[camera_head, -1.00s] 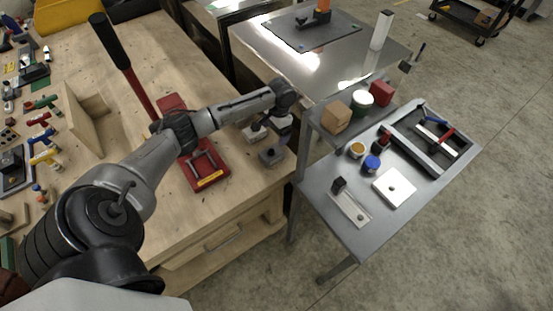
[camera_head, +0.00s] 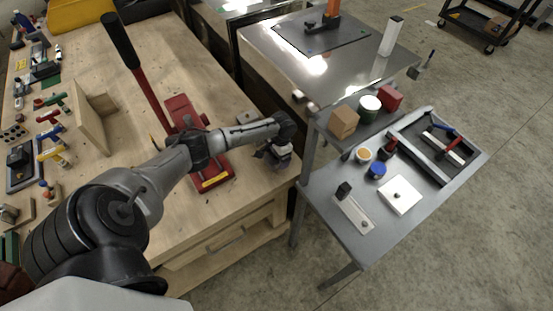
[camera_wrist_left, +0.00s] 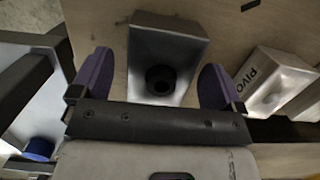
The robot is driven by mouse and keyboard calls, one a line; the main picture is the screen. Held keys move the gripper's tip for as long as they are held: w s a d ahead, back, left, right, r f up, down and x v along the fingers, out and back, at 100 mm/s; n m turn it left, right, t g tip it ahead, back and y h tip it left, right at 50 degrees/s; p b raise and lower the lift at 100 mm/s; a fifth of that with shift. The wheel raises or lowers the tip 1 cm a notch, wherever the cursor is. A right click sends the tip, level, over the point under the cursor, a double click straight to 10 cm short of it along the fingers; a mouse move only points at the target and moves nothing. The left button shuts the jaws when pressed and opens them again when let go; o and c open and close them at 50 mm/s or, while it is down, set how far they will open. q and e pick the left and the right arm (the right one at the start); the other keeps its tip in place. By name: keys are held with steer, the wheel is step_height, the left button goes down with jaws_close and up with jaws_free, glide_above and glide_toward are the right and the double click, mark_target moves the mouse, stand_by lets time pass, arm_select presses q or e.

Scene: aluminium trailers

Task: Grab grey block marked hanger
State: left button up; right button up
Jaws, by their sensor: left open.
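A grey block with a black round knob (camera_wrist_left: 150,42) lies between the fingers of my left gripper (camera_wrist_left: 157,62) in the left wrist view. No label shows on it, so I cannot tell whether it is the one marked hanger. The gripper's purple fingers are open, one on each side, with gaps to the block. In the head view, my left gripper (camera_head: 277,153) is low over the bench's right edge and largely covers this block. A second grey block (camera_wrist_left: 278,82), with letters reading "PIVO", sits to the right in the wrist view. My right gripper is not in view.
A red press with a long black-handled lever (camera_head: 182,108) stands left of the gripper on the wooden bench (camera_head: 120,215). To the right, a grey metal stand (camera_head: 335,215) holds jars, small boxes and a tray. A gap separates bench and stand.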

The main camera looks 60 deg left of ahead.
arm_select(q)
steer(key=shift+f, duration=0.65)
steer(key=c, duration=1.2)
